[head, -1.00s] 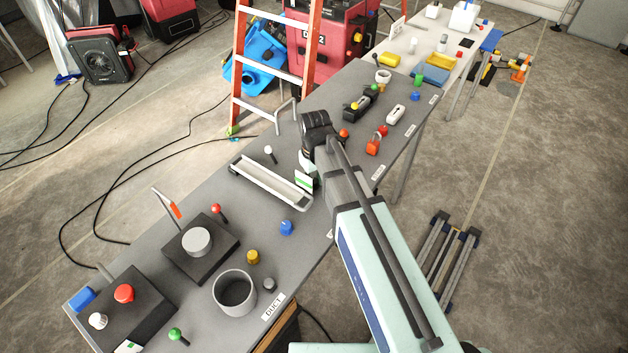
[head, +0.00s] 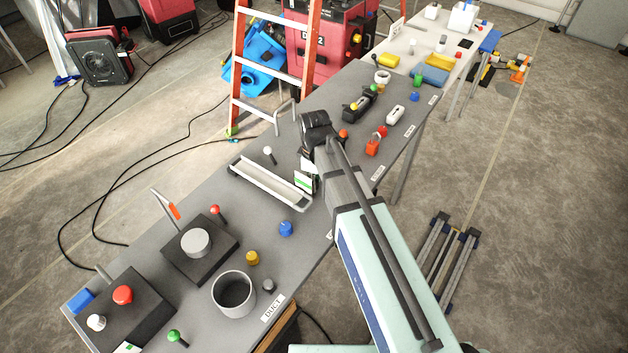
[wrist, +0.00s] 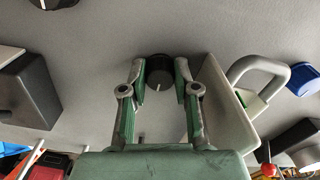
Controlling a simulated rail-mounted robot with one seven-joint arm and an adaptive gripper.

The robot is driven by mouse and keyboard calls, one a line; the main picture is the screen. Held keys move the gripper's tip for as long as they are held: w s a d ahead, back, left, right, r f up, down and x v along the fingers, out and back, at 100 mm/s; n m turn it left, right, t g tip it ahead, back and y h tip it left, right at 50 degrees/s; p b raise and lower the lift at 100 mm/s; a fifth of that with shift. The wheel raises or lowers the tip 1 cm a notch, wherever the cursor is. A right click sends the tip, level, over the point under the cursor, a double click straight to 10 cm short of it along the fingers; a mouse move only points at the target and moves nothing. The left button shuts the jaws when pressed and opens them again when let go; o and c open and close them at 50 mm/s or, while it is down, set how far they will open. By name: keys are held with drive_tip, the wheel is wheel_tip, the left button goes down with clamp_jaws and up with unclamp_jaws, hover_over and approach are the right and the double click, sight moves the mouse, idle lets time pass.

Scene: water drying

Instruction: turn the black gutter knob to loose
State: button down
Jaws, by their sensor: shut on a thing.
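The black gutter knob (wrist: 159,76) shows in the wrist view on the grey panel, with a pale line on its face pointing down in the picture. My gripper (wrist: 160,68) has one green-and-grey finger on each side of the knob and is shut on it. The pale gutter (wrist: 222,108) lies just right of the right finger. In the head view the gutter (head: 268,187) is a long open trough on the grey bench. There my wrist and arm hide the fingers and the knob.
In the wrist view, a grey loop handle (wrist: 262,68) and a blue knob (wrist: 302,78) are to the right. A dark box (wrist: 28,92) is at left and another black knob (wrist: 53,3) at the top edge. An orange ladder (head: 268,70) stands behind the bench.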

idle(0.4)
drive_tip(key=c, duration=0.9)
unclamp_jaws()
drive_tip(key=shift+o, duration=0.2)
wheel_tip(320, 180, up, 12)
